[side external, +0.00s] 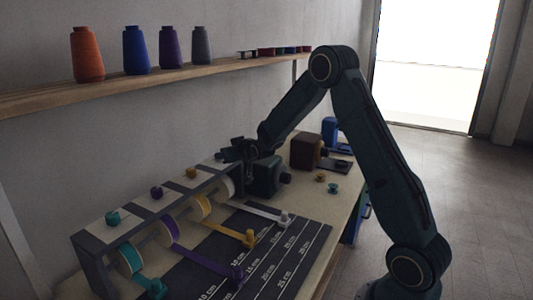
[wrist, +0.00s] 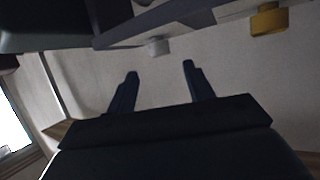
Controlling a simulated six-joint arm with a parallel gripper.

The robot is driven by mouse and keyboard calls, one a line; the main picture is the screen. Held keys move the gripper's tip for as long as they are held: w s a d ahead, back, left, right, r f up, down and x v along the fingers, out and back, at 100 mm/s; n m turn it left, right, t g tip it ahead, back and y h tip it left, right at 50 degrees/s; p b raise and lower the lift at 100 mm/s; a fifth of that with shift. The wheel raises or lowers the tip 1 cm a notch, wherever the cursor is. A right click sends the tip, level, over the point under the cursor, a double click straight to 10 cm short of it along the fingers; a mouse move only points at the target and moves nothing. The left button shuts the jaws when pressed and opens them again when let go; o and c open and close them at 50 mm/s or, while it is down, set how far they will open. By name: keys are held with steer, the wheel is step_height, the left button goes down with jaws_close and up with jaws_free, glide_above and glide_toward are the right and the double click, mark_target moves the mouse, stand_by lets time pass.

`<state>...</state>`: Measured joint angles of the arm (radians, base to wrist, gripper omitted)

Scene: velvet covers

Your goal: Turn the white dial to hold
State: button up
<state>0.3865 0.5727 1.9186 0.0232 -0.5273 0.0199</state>
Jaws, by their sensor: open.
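The white dial (wrist: 158,46) shows in the wrist view as a small pale knob on the edge of a dark rack. It lies just beyond my open, empty fingertips (wrist: 160,70), roughly centred between them in the picture and not visibly touched. In the side view my gripper (side external: 234,151) is at the far end of the ribbon rack (side external: 92,262), by the white spool (side external: 226,188). It hides the white dial there. I cannot read any dial setting or see a hold mark.
The yellow dial (wrist: 268,20) is to the right of the white one. Purple (side external: 157,192) and teal (side external: 112,218) dials sit nearer the camera. A dark machine (side external: 265,175) stands close beside my gripper. A shelf (side external: 45,97) with thread cones runs above. Ribbons cross the ruled mat (side external: 300,258).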

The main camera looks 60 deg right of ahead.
steer(key=shift+v, duration=2.7)
steer(key=shift+a, duration=0.1)
steer(key=s+a+r+n+g+y, duration=0.1)
steer(key=s+a+r+g+y, duration=0.1)
steer(key=s+a+r, duration=0.35)
steer(key=s+a+r+n+g+y, duration=0.1)
steer(key=s+a+r, duration=0.2)
steer(key=s+a, duration=0.6)
steer(key=s+a+n+g+y, duration=0.1)
steer(key=s+a+g, duration=0.1)
steer(key=s, duration=0.8)
steer(key=s+a+n+g+y, duration=0.1)
steer(key=s+a, duration=0.4)
steer(key=s, duration=0.5)
steer(key=shift+s+f+n+g, duration=0.25)
steer(key=shift+f+n+g, duration=0.05)
steer(key=shift+f+g, duration=0.1)
steer(key=shift+a, duration=0.15)
